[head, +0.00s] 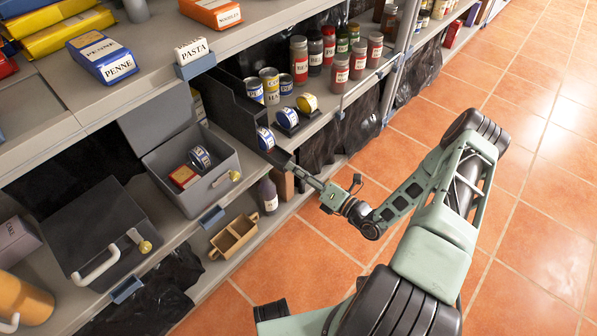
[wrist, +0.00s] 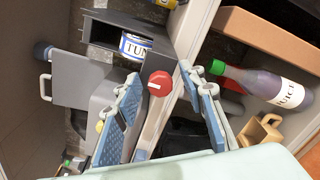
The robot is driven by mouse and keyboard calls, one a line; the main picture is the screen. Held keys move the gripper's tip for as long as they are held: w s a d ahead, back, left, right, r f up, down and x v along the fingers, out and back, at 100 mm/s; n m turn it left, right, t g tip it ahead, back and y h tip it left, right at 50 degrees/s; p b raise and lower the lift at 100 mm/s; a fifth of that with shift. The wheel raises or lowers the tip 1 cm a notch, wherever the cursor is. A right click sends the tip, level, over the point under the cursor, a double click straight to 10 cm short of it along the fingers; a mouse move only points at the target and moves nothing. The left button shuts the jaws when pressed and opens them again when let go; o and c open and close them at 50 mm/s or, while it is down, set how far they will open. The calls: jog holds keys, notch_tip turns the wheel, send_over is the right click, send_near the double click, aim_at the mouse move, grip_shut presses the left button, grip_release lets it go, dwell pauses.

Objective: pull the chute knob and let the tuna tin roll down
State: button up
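The dark chute (head: 228,108) slopes along the lower shelf. The tuna tin (head: 265,139), with a blue and white label, lies at its front end; in the wrist view the tin (wrist: 134,46) shows the letters "TUN" inside the dark chute housing. A red knob (wrist: 160,83) with a white mark shows below the tin in the wrist view. My gripper (wrist: 160,76) is open, with one blue-padded finger on each side of the knob in the picture; I cannot tell whether either touches it.
A grey open bin (head: 213,200) holding a tin and a small box stands left of the chute. A juice bottle (wrist: 285,90) and a wooden caddy (head: 233,237) are on the lowest shelf. Jars and tins (head: 299,62) stand right of the chute. Tiled floor is clear.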

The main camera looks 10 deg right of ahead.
jog(key=shift+c, duration=0.4)
grip_shut()
jog(key=v, duration=0.3)
jog(key=shift+s+f, duration=0.1)
jog(key=shift+o, duration=0.4)
grip_release()
jog(key=v, duration=1.2)
